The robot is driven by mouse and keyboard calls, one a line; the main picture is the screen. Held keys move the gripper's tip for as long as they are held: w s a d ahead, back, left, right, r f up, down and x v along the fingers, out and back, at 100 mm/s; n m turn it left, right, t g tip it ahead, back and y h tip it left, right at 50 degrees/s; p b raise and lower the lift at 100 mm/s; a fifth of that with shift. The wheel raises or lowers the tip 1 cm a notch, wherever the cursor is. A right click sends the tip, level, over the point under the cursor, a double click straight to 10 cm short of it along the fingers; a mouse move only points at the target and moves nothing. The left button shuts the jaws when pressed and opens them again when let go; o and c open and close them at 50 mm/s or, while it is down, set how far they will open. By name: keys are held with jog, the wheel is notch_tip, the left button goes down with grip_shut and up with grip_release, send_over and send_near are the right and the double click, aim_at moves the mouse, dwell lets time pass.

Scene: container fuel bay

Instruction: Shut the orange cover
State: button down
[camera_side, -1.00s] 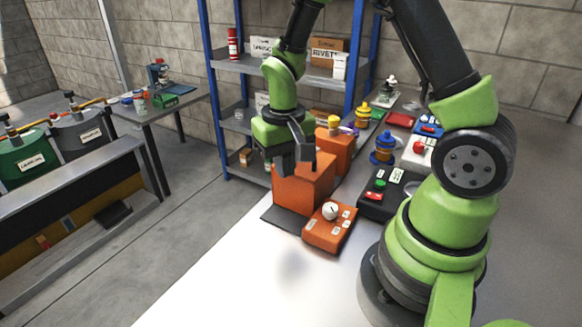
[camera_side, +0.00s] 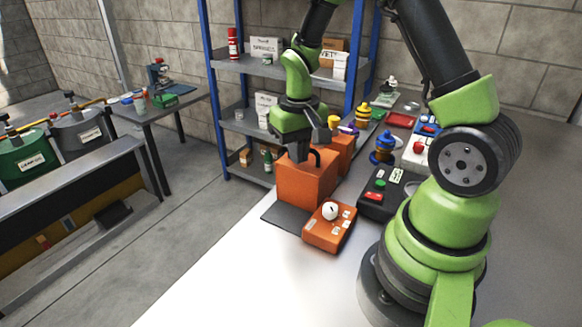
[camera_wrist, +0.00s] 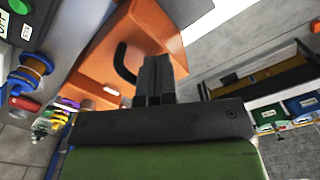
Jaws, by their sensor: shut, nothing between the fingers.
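An orange box (camera_side: 303,185) stands on the bench in the side view, its top looking flat. A black curved handle (camera_side: 316,157) rises from the top. I cannot tell from these frames whether the orange cover is fully down. My gripper (camera_side: 297,156) is over the box's left part, beside the handle, its fingers shut and empty. The wrist view shows the orange box (camera_wrist: 145,30), with the handle (camera_wrist: 122,62) just left of my shut fingertips (camera_wrist: 155,65). Whether the fingers touch the top is unclear; the hand hides part of it.
An orange control box (camera_side: 330,226) with a white knob stands in front, with a black button box (camera_side: 384,192) to its right. Another orange block (camera_side: 344,152) stands behind. Blue shelving (camera_side: 285,72) is at the back. The bench front (camera_side: 235,275) is clear.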

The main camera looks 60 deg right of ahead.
jog(key=shift+d, duration=2.35)
jog(key=shift+a, duration=0.3)
jog(key=shift+a, duration=0.2)
notch_tip(320, 180, up, 8)
